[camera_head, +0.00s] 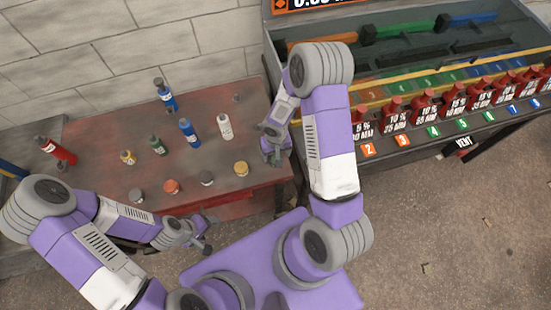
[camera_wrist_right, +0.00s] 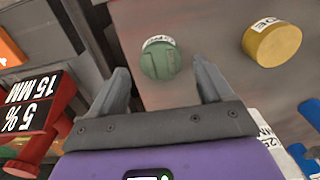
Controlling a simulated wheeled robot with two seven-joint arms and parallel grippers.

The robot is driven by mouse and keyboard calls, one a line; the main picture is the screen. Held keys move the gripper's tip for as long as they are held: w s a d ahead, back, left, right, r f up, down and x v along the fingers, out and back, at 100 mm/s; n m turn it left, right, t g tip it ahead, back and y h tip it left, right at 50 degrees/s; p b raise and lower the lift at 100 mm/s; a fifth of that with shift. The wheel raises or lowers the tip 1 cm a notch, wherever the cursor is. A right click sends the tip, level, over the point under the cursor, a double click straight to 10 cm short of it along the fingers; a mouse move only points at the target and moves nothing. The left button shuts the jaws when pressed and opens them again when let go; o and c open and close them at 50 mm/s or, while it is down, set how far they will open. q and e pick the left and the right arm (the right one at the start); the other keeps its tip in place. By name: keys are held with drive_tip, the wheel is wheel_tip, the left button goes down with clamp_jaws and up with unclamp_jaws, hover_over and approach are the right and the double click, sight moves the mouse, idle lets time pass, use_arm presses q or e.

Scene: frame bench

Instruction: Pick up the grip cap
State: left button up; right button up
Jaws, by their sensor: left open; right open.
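A round green cap (camera_wrist_right: 160,60) with a raised ridge and a white label lies on the bench in the right wrist view. The label is too small to read, so I cannot confirm that it is the grip cap. My right gripper (camera_wrist_right: 159,72) is open, with its fingertips on either side of the green cap and the cap apparently not clamped. In the head view my right gripper (camera_head: 272,156) is over the bench's right end and hides that cap. My left gripper (camera_head: 208,236) is open and empty in front of the bench.
A yellow cap (camera_wrist_right: 272,44) lies beside the green one. Orange (camera_head: 171,186) and grey caps (camera_head: 207,178) line the bench front (camera_head: 190,205). Several bottles, including a white one (camera_head: 225,126), stand behind.

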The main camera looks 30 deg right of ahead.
wheel_tip(320, 180, down, 3)
drive_tip(key=shift+w+a+r, duration=0.1)
drive_tip(key=shift+r, duration=0.05)
drive_tip(key=c, duration=1.2)
